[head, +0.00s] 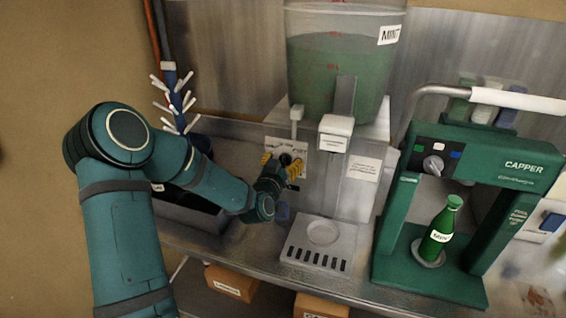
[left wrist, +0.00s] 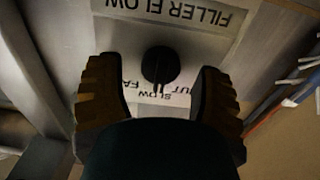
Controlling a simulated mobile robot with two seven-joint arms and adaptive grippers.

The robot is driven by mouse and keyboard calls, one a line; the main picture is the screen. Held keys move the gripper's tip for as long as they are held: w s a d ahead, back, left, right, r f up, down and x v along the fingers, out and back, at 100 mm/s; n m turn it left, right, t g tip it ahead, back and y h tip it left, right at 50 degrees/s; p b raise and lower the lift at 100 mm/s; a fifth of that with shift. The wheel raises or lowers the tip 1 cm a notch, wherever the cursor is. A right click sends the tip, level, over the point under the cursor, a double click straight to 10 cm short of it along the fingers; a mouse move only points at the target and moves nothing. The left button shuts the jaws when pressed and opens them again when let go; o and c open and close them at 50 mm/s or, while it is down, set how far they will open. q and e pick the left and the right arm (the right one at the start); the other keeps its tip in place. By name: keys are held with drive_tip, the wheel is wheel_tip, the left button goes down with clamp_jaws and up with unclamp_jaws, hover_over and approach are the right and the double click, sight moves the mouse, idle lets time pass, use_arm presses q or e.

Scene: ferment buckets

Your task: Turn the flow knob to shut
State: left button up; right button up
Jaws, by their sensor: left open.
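The black flow knob (left wrist: 161,66) sits on a white plate labelled "FILLER FLOW" (left wrist: 178,13), which appears upside down in the left wrist view. In the head view the plate (head: 287,147) is on the front of the filler, below the mint bucket. My left gripper (left wrist: 160,95) is open, with one yellow-brown finger on each side of the knob and a gap to it on both sides. In the head view my left gripper (head: 283,166) is right at the plate and covers part of the knob. My right gripper is in neither view.
The green mint bucket (head: 340,70) stands above the filler, with a drip tray (head: 318,245) below the spout. A green capper (head: 481,165) holding a green bottle (head: 441,228) stands at right. A bottle tree (head: 175,100) and a dark bin (head: 185,208) are at left.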

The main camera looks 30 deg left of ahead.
use_arm(q)
clamp_jaws()
drive_tip(key=shift+s, duration=0.1)
drive_tip(key=shift+r, duration=0.1)
drive_tip(key=n+b, duration=0.3)
drive_tip(key=shift+n+b, duration=0.3)
drive_tip(key=shift+b, duration=0.05)
drive_tip(key=shift+a+r+n+b, duration=0.1)
drive_tip(key=shift+a+n+b, duration=0.05)
drive_tip(key=shift+n+b, duration=2.15)
drive_tip(key=shift+n, duration=0.5)
